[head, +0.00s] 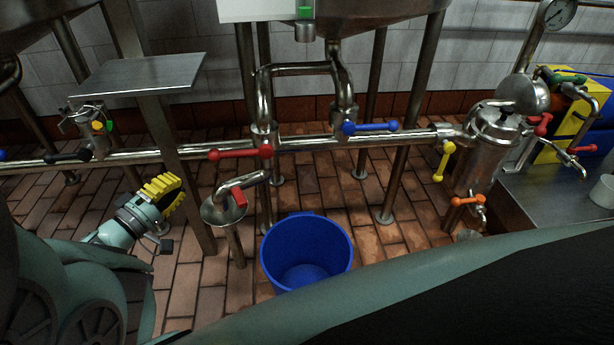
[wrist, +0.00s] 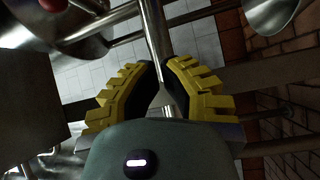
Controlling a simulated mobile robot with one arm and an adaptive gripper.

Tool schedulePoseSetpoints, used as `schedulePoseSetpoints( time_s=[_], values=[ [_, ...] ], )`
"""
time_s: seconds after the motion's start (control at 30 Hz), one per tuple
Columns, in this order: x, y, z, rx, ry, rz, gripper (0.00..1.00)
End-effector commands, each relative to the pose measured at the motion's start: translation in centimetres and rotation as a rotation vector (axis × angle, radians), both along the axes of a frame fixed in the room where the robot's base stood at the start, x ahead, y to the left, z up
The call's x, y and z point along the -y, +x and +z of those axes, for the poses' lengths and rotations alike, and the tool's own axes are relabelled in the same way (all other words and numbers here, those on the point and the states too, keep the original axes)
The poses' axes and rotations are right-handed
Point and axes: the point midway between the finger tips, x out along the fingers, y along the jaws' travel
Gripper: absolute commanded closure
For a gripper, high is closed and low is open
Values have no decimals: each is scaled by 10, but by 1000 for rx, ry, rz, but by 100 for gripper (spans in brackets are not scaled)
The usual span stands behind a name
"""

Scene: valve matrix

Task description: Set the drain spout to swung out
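The drain spout (head: 243,183) is a bent metal pipe with a red tab (head: 239,198) near its outlet. It points down-left, its end over a metal funnel (head: 222,211) on a stand, not over the blue bucket. My gripper (head: 166,186) has yellow ribbed fingers and is left of the funnel, apart from it in the picture. In the wrist view my gripper (wrist: 160,64) is partly open, with a gap between its fingers. A metal pipe (wrist: 157,35) shows through that gap; I cannot tell its distance. No held object is visible.
The blue bucket (head: 305,250) stands on the tiled floor right of the funnel. A post with a flat metal plate (head: 140,74) rises beside my gripper. A red valve handle (head: 240,152) and a blue handle (head: 370,127) sit on the horizontal pipe. My arm covers the lower foreground.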

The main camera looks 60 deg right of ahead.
Motion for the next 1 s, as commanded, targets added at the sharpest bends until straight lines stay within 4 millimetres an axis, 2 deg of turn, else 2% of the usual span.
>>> schedulePoseSetpoints(
  time_s=[0.03,0.1,0.3,0.6,1.0],
  values=[
    [14,-3,0,1,-5,-12,100],
    [29,-1,0,3,-4,-11,100],
    [64,-2,3,0,-1,-10,100],
    [53,-25,-2,1,1,-6,100],
    [49,-35,-4,0,-2,-1,100]
  ],
)
